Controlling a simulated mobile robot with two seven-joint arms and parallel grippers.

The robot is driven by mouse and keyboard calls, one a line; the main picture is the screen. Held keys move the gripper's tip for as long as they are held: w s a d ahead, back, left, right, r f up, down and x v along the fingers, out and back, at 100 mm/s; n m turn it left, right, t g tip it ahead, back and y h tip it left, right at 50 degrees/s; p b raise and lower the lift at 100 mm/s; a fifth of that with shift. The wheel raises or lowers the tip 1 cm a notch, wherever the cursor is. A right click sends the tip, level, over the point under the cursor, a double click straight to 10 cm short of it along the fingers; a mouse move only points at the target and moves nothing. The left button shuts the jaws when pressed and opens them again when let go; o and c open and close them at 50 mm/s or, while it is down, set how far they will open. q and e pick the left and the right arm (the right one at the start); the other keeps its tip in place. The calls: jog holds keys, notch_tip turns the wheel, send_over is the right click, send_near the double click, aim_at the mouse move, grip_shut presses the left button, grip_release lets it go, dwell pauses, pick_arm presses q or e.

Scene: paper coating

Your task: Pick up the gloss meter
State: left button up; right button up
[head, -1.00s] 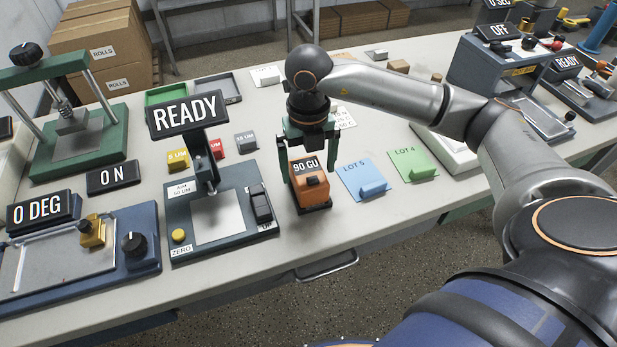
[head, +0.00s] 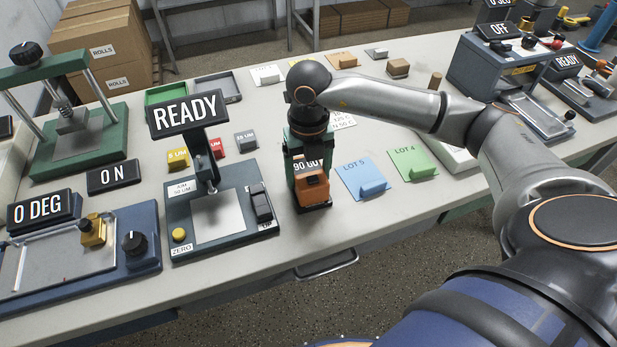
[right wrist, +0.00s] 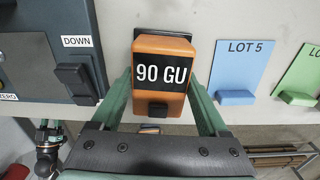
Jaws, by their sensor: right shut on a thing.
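The gloss meter (head: 312,188) is a small orange box with a black base and a dark "90 GU" display. It stands upright at the front of the bench, between the "READY" gauge and the blue card. My right gripper (head: 307,165) reaches down over it from above, its green fingers shut on its sides. In the right wrist view the gloss meter (right wrist: 161,75) sits between the two green fingers of the right gripper (right wrist: 163,95). The fingers partly hide its sides in the head view. I cannot tell whether its base is clear of the bench.
The "READY" thickness gauge (head: 235,222) stands close on the left. The blue LOT 5 card (head: 355,178) and green LOT 4 card (head: 412,162) lie to the right. Small yellow, red and grey blocks sit behind the gauge. The bench's front edge is near.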

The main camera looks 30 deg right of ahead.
jog(key=c, duration=0.6)
jog(key=shift+r, duration=0.2)
